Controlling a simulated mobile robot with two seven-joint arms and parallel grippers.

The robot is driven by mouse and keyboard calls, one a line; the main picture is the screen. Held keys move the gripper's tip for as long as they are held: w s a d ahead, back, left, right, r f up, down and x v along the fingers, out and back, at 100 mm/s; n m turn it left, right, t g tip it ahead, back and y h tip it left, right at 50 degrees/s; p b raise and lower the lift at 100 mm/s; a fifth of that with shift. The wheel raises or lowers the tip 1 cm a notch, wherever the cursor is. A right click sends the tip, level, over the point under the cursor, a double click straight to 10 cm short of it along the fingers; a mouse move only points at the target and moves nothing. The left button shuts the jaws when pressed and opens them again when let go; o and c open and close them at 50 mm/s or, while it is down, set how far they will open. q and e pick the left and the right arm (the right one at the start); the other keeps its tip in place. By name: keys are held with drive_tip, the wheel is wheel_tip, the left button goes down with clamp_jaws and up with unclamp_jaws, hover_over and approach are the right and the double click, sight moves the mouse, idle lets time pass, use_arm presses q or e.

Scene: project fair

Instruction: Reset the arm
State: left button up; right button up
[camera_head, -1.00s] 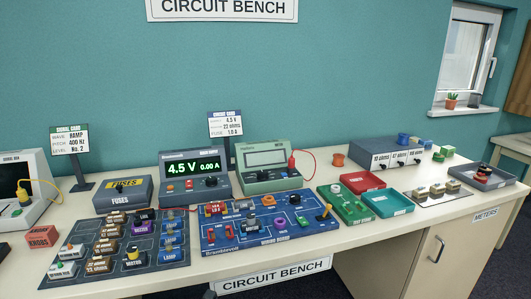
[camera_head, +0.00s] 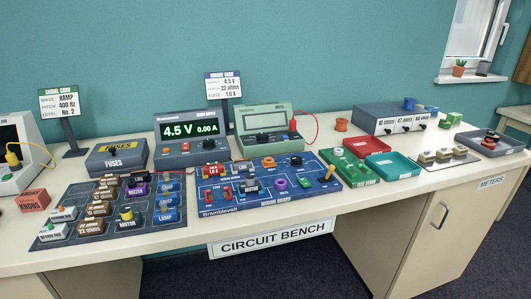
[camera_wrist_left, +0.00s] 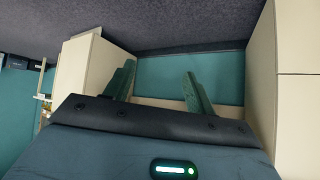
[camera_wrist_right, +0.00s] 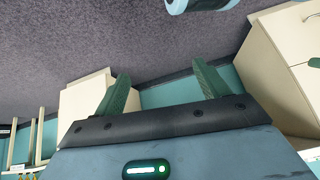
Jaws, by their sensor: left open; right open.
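My left gripper (camera_wrist_left: 158,88) shows in the left wrist view with its two green fingers apart and nothing between them. My right gripper (camera_wrist_right: 160,90) shows in the right wrist view, also with its fingers apart and empty. Both wrist views look past the fingers toward the dark floor, the cream cabinets and a teal panel under the bench. Neither gripper nor arm shows in the head view. No gripper touches anything that I can see.
The bench (camera_head: 390,185) holds a blue wiring board (camera_head: 220,205), a dark board of component blocks (camera_head: 70,230), a 4.5 V power supply (camera_head: 190,152), a green meter (camera_head: 265,142) and red, green and teal trays (camera_head: 393,172). Open floor (camera_head: 300,275) lies in front of the bench.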

use_arm(q)
drive_tip(key=s+a+n+g, duration=0.2)
drive_tip(key=s+n+g, duration=0.1)
drive_tip(key=s, duration=0.5)
drive_tip(key=w+r+t+p, duration=0.2)
drive_tip(key=w+r+p, duration=0.4)
drive_tip(key=r+p, duration=0.6)
drive_tip(key=shift+w+a+r+m+t+y, duration=0.15)
drive_tip(key=shift+a+r+m+t+y, duration=0.15)
drive_tip(key=shift+a+r+m+t, duration=0.1)
use_arm(e)
drive_tip(key=w+r+t, duration=0.1)
drive_tip(key=w+r, duration=0.1)
drive_tip(key=r, duration=0.4)
drive_tip(key=w+r+t, duration=0.1)
drive_tip(key=w+r, duration=0.2)
drive_tip(key=r, duration=0.4)
drive_tip(key=shift+w+d, duration=0.35)
drive_tip(key=shift+d, duration=0.1)
drive_tip(key=shift+w+a+r, duration=0.1)
drive_tip(key=shift+a+r, duration=0.05)
